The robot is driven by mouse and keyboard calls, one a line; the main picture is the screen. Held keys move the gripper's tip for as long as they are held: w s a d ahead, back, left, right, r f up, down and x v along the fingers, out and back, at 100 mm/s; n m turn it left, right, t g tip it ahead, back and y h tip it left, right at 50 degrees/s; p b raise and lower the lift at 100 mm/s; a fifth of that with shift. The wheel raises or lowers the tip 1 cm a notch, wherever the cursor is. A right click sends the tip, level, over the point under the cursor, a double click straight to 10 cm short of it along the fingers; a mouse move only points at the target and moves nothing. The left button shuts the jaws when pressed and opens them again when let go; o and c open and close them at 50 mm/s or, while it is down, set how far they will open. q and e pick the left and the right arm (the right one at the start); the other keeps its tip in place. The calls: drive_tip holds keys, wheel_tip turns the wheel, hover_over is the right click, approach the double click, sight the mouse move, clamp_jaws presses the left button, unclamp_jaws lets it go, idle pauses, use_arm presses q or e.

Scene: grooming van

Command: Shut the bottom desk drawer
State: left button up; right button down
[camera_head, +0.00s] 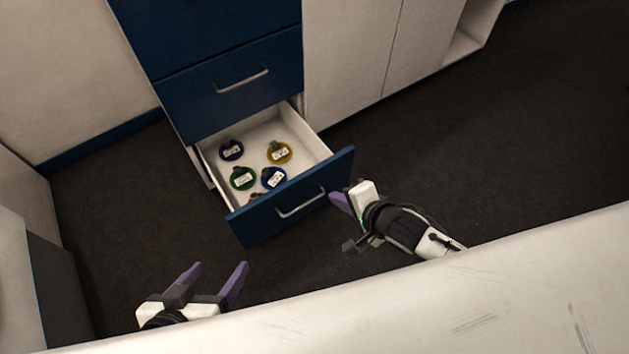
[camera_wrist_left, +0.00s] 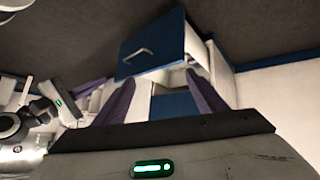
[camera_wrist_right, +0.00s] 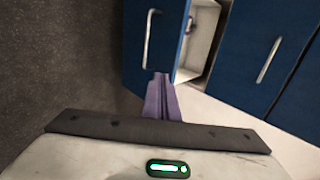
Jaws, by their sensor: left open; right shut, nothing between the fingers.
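The bottom desk drawer (camera_head: 290,207) is pulled well out of the blue desk cabinet. It has a blue front, a silver bar handle (camera_head: 300,203) and white inner walls. Several round colored items with labels lie in it, among them a yellow one (camera_head: 279,152) and a green one (camera_head: 243,178). My right gripper (camera_head: 338,199) is shut and empty, close to the right end of the drawer front; whether it touches is unclear. In the right wrist view its fingers (camera_wrist_right: 161,78) point at the drawer front (camera_wrist_right: 140,50). My left gripper (camera_head: 218,270) is open and empty, in front and left of the drawer.
The closed blue drawer above (camera_head: 230,88) has its own handle. White cabinets (camera_head: 350,60) stand to the right of the desk. Dark floor (camera_head: 480,150) is clear on the right. A pale surface (camera_head: 400,310) runs along the bottom of the head view.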

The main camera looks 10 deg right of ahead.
sight(308, 178)
use_arm(q)
drive_tip(key=shift+w+d+f+m+g+h+b, duration=0.25)
drive_tip(key=shift+d+b, duration=0.3)
drive_tip(key=shift+b, duration=0.35)
drive_tip(key=shift+w+d+f+m+g+h+b, duration=0.1)
drive_tip(key=shift+d+f+m+g+h+b, duration=0.1)
drive_tip(key=shift+d+b, duration=0.55)
drive_tip(key=shift+w+d+f+m+g+h+b, duration=0.15)
drive_tip(key=shift+w+d+h+b, duration=0.2)
drive_tip(key=shift+b, duration=0.7)
use_arm(e)
drive_tip(key=shift+w+a+r+x, duration=0.1)
drive_tip(key=shift+w+r+x, duration=0.25)
drive_tip(key=shift+x, duration=1.55)
drive_tip(key=shift+w+a+r+x, duration=0.15)
drive_tip(key=shift+w+r+x, duration=0.15)
drive_tip(key=shift+x, duration=1.6)
drive_tip(key=shift+w+a+r+x, duration=0.1)
drive_tip(key=shift+w+r+x, duration=0.2)
drive_tip(key=shift+x, duration=1.6)
use_arm(q)
drive_tip(key=shift+s+r, duration=0.1)
drive_tip(key=shift+s, duration=0.05)
use_arm(e)
drive_tip(key=shift+r, duration=0.1)
